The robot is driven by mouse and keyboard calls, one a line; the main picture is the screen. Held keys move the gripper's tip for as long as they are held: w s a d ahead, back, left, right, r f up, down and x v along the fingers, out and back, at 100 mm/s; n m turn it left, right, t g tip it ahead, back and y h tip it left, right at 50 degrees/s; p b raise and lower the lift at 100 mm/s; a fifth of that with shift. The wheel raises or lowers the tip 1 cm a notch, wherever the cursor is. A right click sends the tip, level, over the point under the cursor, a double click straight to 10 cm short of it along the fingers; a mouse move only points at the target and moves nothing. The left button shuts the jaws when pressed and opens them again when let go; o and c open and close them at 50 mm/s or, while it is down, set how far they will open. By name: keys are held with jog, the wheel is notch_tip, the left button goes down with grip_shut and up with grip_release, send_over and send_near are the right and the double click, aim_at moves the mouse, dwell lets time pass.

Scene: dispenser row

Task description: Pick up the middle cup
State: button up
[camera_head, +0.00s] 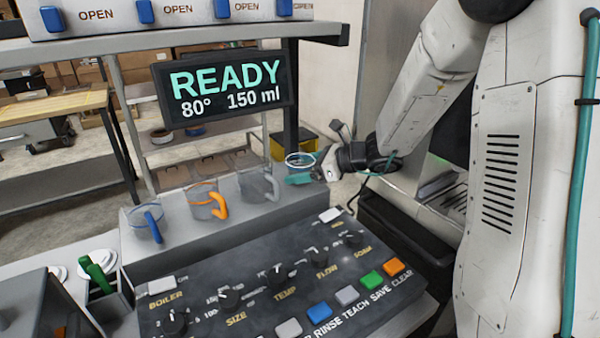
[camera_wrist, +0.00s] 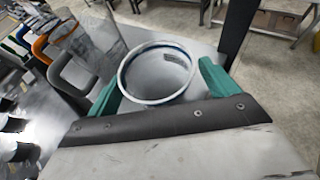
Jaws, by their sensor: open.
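Clear cups stand in a row on a grey ledge (camera_head: 200,243). From the left they are the blue-handled cup (camera_head: 153,225), the orange-handled cup (camera_head: 219,204) and the grey-handled cup (camera_head: 271,187). Among these three, the orange-handled one is in the middle. A clear cup with a pale round rim (camera_head: 300,160) is at the right end. My gripper (camera_head: 303,178) is there with its teal fingers open. In the wrist view the round rim (camera_wrist: 121,78) lies between the fingers of my gripper (camera_wrist: 157,82). I cannot tell whether they touch it. The grey-handled cup (camera_wrist: 68,72) stands just left.
A control panel (camera_head: 260,275) with knobs and buttons lies in front of the ledge. A display (camera_head: 228,88) reading READY hangs above the cups, under a shelf (camera_head: 190,45). A green-handled item (camera_head: 97,272) stands at the lower left.

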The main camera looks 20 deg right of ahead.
jog(key=shift+w+a+f, duration=0.15)
jog(key=shift+w+a, duration=0.05)
jog(key=shift+a, duration=0.1)
jog(key=c, duration=1)
jog(key=shift+c, duration=0.2)
